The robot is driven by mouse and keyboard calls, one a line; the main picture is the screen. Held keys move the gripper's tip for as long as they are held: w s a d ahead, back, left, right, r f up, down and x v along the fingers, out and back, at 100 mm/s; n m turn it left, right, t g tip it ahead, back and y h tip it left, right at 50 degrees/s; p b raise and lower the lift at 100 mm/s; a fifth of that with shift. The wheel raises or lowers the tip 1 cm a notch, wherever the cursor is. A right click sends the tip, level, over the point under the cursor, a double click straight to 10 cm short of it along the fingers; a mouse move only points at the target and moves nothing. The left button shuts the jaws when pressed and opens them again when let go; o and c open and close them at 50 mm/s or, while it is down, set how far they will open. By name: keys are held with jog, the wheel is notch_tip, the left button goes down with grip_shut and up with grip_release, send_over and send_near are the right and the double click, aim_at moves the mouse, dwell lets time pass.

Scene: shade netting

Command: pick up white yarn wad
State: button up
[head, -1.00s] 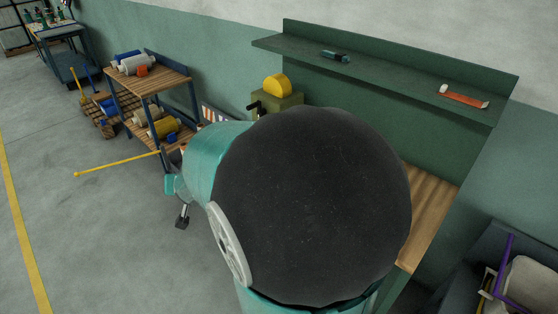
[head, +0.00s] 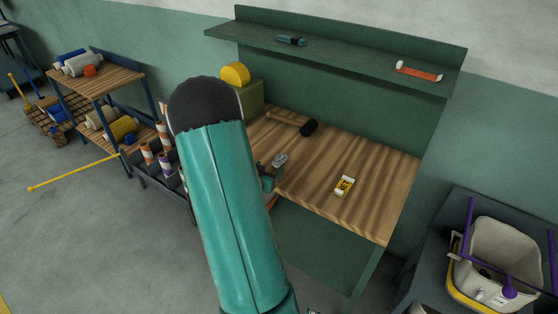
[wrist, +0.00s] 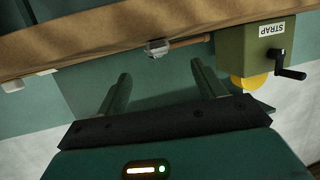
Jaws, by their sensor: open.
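I cannot clearly make out the white yarn wad. A small pale grey-white lump (head: 280,159) shows on the wooden bench (head: 375,210) in the head view, just beyond the end of my arm; I cannot tell if it is the wad or a part of my wrist. My gripper (wrist: 160,72) is open and empty in the wrist view, its two fingers apart and pointing towards the bench. In the head view my teal forearm hides most of it.
A mallet (head: 308,128) and a yellow labelled packet (head: 344,186) lie on the bench. A STRAP box (wrist: 240,65) with a crank stands at its back. A shelf (head: 350,62) overhangs the bench. A grey bin (head: 505,245) stands right; a spool rack (head: 110,85) stands left.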

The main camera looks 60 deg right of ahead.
aim_at(277, 162)
jog(key=x, duration=0.3)
jog(key=shift+w+d, duration=0.1)
jog(key=x, duration=0.4)
jog(key=shift+s+d+f, duration=0.1)
jog(key=shift+s+f, duration=0.1)
jog(key=shift+s, duration=0.15)
jog(key=shift+w+d+f, duration=0.1)
jog(key=shift+d, duration=0.35)
jog(key=c, duration=1.1)
